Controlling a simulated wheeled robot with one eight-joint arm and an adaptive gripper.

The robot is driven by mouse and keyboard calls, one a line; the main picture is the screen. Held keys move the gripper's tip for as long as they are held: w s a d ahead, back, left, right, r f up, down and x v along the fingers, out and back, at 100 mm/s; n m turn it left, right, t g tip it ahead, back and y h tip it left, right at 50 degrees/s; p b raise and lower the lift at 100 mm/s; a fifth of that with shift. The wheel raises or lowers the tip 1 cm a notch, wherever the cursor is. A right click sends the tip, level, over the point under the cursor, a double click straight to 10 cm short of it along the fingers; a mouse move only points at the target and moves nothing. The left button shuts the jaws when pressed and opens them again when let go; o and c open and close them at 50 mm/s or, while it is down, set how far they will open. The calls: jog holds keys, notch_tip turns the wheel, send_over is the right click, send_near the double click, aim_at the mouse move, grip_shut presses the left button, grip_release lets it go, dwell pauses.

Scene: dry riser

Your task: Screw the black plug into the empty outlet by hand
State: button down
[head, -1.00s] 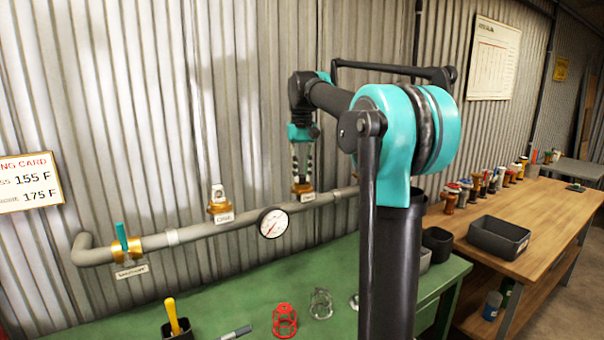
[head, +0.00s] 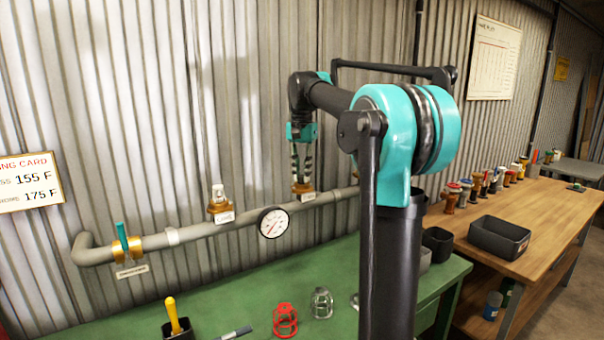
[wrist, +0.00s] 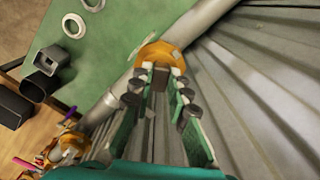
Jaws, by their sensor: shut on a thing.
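My gripper (head: 302,180) points down over the brass outlet (head: 302,195) on the grey pipe, to the right of the gauge. In the wrist view the fingers of my gripper (wrist: 160,85) are shut on a small dark brownish piece (wrist: 160,76), which I take to be the black plug. It sits at the middle of the brass outlet (wrist: 158,52). The fingers hide most of the plug, so I cannot tell how deep it sits or whether its thread has caught.
Another brass outlet (head: 220,208) with a pale fitting stands left of the round gauge (head: 273,222). A teal-handled valve (head: 122,240) is at the pipe's left end. The green bench (head: 250,290) below holds a red cage (head: 285,320) and a clear one (head: 321,303). Corrugated wall stands close behind.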

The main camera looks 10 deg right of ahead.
dwell(0.3)
jog(key=m, duration=0.6)
jog(key=c, duration=1.2)
grip_release()
